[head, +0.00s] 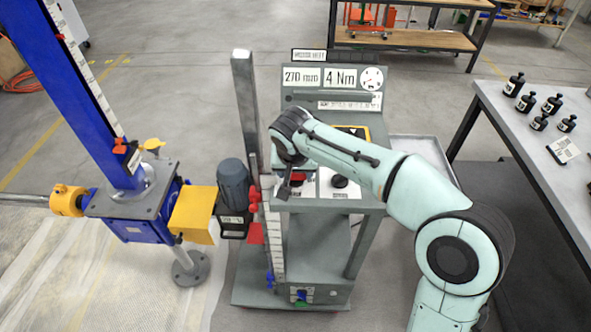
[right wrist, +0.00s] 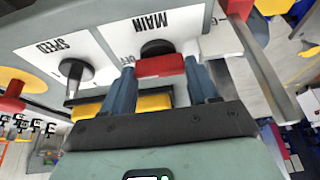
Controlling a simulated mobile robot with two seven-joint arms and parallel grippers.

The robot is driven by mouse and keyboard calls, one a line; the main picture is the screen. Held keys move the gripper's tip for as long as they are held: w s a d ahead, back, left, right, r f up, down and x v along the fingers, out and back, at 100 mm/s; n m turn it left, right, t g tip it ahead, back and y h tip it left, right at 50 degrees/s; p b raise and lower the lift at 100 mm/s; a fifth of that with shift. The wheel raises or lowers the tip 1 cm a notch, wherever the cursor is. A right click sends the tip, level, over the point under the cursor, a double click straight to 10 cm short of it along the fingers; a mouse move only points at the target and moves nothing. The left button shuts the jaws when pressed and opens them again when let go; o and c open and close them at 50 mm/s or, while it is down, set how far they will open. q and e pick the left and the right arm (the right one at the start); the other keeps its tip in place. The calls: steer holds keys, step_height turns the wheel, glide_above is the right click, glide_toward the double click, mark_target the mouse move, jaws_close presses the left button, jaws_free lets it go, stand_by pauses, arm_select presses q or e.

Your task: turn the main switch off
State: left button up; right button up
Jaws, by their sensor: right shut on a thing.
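The main switch is on the grey console's sloped panel, under an upside-down MAIN label in the right wrist view. Its red handle (right wrist: 160,66) sits on a dark round base and lies crosswise between the two blue fingers of my right gripper (right wrist: 160,84). The gripper is shut on this handle. In the head view my right gripper (head: 293,185) reaches down to the panel and mostly hides the switch. An OFF mark (right wrist: 127,60) shows beside the left finger. My left gripper is in neither view.
A black SPEED knob (right wrist: 75,70) is beside the switch, also visible in the head view (head: 339,181). A grey post (head: 245,105) stands left of the panel. A blue screw jack (head: 90,100) stands further left. A table (head: 530,140) with black bottles is at right.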

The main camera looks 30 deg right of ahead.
stand_by(0.4)
steer(key=o, duration=1.1)
steer(key=shift+c, duration=0.2)
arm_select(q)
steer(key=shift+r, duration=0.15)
arm_select(e)
steer(key=shift+r, duration=0.15)
